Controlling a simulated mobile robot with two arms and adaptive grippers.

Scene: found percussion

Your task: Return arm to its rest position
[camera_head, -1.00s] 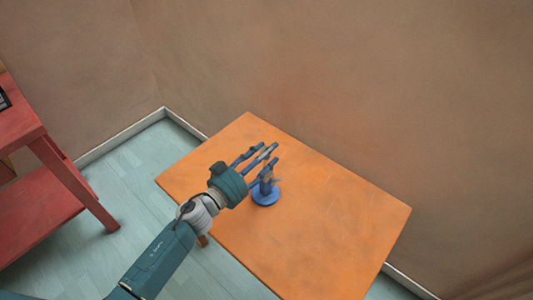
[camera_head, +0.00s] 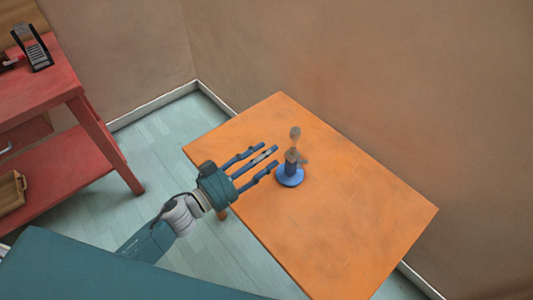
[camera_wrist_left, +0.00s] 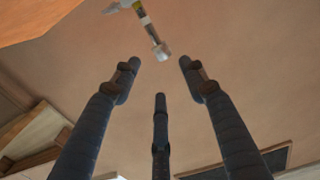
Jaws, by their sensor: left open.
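My left gripper (camera_head: 266,158) is open and empty, its fingers spread and pointing to the upper right, over the left part of the orange table (camera_head: 340,215). An upright object with a round blue base (camera_head: 290,178) and a brownish knob on top stands on the table, just right of the fingertips and apart from them. In the left wrist view the three dark fingers (camera_wrist_left: 159,78) are spread with nothing between them. A pale object with a grey end (camera_wrist_left: 150,30) shows beyond them; I cannot tell if it is the same one. My right gripper is not in view.
A red shelf unit (camera_head: 105,140) stands at the left, with a black device (camera_head: 33,48) on top and a wooden tray (camera_head: 12,192) on its lower shelf. Brown walls (camera_head: 350,70) close off the back and right. The rest of the orange tabletop is clear.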

